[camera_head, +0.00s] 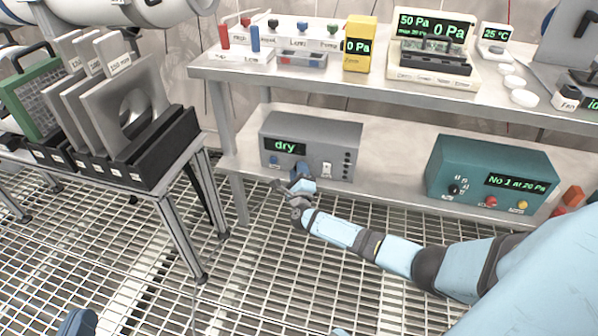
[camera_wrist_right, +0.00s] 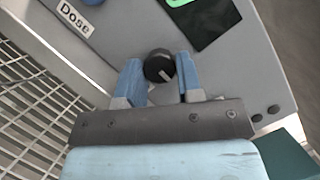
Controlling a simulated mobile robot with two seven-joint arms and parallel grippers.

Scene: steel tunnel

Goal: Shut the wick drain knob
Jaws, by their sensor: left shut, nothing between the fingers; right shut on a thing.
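A grey box (camera_head: 340,135) with a green "dry" display stands on the lower shelf. Its black knob (camera_wrist_right: 159,66) shows in the right wrist view, with a white mark towards the lower right; in the head view my gripper hides it. My right gripper (camera_head: 301,174) is at the front of the box. Its blue fingers (camera_wrist_right: 133,78) are on either side of the knob, shut on it. A blue part of my left gripper (camera_head: 77,322) shows at the bottom left edge of the head view, far from the box; its fingers are mostly out of frame.
A "Dose" label (camera_wrist_right: 158,17) is on the panel near the knob. A white rocker switch (camera_head: 327,169) is right of my right gripper. A teal box (camera_head: 470,165) stands further right. The grated floor (camera_head: 250,275) is open.

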